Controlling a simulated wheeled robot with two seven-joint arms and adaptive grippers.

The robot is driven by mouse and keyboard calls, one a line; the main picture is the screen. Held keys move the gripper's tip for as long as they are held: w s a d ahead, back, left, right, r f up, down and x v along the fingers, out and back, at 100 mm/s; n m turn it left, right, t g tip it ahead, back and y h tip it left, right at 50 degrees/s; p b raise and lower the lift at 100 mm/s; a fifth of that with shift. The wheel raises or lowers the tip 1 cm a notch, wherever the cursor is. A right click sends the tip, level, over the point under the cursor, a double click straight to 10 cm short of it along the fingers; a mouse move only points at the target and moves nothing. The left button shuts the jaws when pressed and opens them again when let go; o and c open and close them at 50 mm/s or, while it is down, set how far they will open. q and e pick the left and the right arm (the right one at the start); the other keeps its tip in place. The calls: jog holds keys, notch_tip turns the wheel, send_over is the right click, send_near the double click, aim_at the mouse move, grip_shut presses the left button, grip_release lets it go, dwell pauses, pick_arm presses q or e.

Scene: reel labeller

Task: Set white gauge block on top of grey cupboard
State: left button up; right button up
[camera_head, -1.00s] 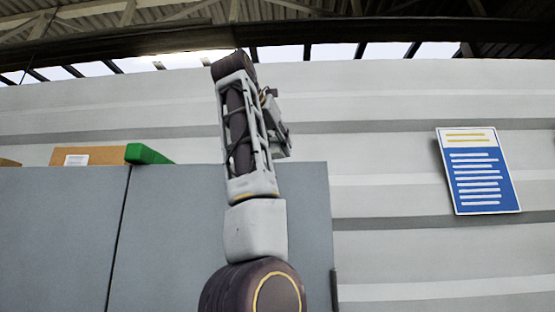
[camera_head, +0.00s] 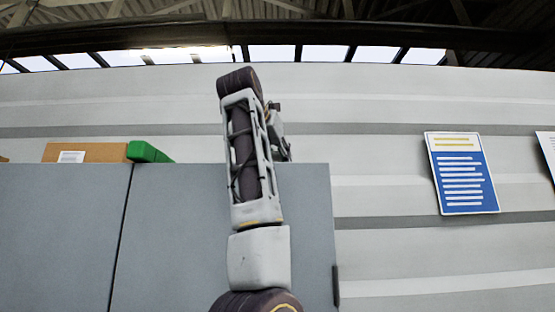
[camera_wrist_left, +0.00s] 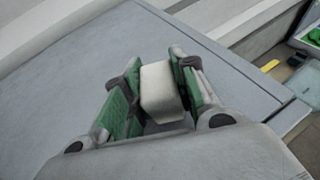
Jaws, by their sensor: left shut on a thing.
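The white gauge block (camera_wrist_left: 160,91) is between the green-padded fingers of my left gripper (camera_wrist_left: 154,92) in the left wrist view. The gripper is shut on it. The grey cupboard's flat top (camera_wrist_left: 85,62) lies below and around the gripper there; I cannot tell whether the block touches it. In the head view the cupboard's grey doors (camera_head: 185,235) fill the lower left. My left arm rises in front of them, and part of the left gripper (camera_head: 279,133) shows behind the arm above the top edge. The block is hidden there. My right gripper is not in view.
A brown cardboard box (camera_head: 100,152) and a green object (camera_head: 148,152) stand on the cupboard top at the left. The top around the gripper looks clear. A blue and white sign (camera_head: 462,173) hangs on the wall at right.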

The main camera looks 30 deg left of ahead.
pick_arm(q)
jog(key=shift+f, duration=0.1)
jog(key=o, duration=1)
jog(key=shift+s+a, duration=0.15)
jog(key=shift+o, duration=0.2)
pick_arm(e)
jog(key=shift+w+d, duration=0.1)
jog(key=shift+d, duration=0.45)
